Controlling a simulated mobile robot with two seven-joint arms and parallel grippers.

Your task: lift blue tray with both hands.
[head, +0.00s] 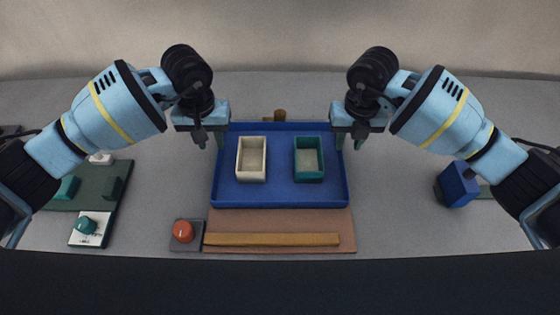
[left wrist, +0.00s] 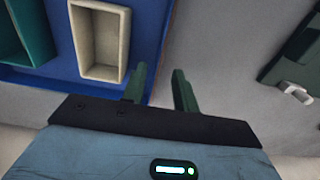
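The blue tray (head: 280,197) lies on a brown board in the middle of the table. It holds a cream box (head: 251,159) and a green box (head: 309,159). My left gripper (head: 210,140) is open at the tray's left rim. In the left wrist view, its fingers (left wrist: 159,90) are apart, one over the tray's side and one outside it, with a gap between. My right gripper (head: 349,143) is at the tray's right rim with its fingers apart. Whether either gripper touches the tray cannot be told.
The brown board (head: 285,222) carries a wooden bar (head: 272,240). A red button (head: 183,231) stands left of it.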

